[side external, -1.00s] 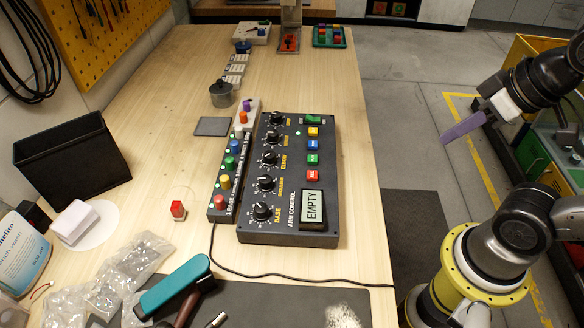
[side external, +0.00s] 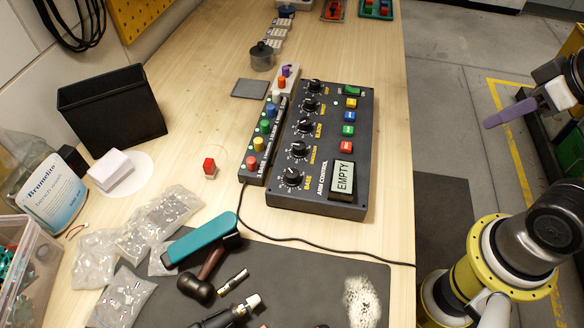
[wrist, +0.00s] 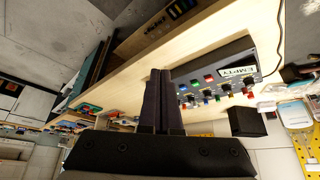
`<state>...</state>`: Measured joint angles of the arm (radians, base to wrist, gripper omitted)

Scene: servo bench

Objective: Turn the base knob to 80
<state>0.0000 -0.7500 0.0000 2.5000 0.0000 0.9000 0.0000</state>
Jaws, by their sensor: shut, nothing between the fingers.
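The base knob (side external: 292,177) is a black knob with a white pointer mark, the nearest of a column of black knobs on the dark arm control panel (side external: 327,205). The panel's display (side external: 342,177) reads EMPTY. My gripper (side external: 490,122) is at the right, in the air beyond the table's right edge, well apart from the panel. Its purple-grey fingers are together and hold nothing. In the wrist view, my gripper (wrist: 160,75) has its dark fingers side by side, with the panel (wrist: 240,54) to the right of them. The base knob's exact setting is too small to read.
A strip of coloured knobs (side external: 257,146) stands along the panel's left side. A cable (side external: 320,250) runs along the front.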

